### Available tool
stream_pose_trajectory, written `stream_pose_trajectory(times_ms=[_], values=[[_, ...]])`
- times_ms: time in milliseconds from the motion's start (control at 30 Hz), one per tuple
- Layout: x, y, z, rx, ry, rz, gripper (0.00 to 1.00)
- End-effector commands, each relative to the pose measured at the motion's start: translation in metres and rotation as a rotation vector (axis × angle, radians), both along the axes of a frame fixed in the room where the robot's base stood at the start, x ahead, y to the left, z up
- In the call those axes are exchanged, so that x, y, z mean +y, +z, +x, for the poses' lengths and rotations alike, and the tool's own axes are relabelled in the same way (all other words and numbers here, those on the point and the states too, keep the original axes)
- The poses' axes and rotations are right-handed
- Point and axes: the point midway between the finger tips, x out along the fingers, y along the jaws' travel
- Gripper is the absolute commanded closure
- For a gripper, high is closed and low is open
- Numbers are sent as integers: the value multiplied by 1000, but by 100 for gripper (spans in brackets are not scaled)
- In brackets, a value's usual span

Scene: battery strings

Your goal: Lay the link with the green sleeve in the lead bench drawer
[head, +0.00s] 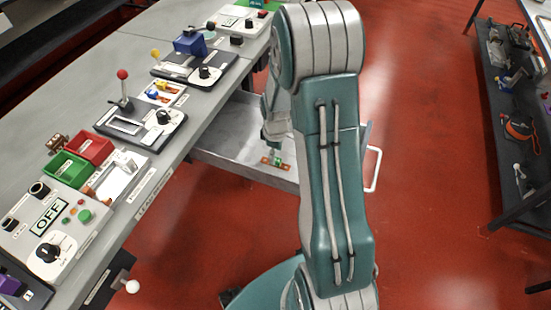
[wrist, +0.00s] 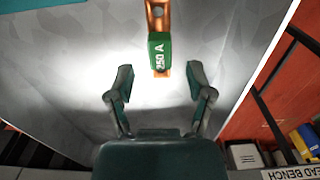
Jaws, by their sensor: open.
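The link with the green sleeve (head: 278,163) is a copper strip that appears to lie flat on the floor of the open lead bench drawer (head: 232,143). In the wrist view the link (wrist: 158,45) shows its green sleeve marked "250 A", with bare copper at both ends; its far end is cut off by the frame. My gripper (wrist: 160,75) is open, its two fingers apart on either side of the link's near end, and neither finger touches it. In the head view my arm hides part of the drawer and most of the gripper.
The grey bench (head: 185,140) left of the drawer carries a red bin (head: 92,148), a green bin (head: 68,169), an OFF panel (head: 45,217) and lever switches. The drawer's white handle (head: 375,168) sticks out right. A dark shelf (head: 515,120) stands far right, with open red floor between.

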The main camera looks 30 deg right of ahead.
Motion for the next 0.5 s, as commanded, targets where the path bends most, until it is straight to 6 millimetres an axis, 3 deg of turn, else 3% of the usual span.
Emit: stream_pose_trajectory(times_ms=[300,500], values=[[0,65,1,-3,0,-1,32],[0,83,1,-1,-1,0,32]])
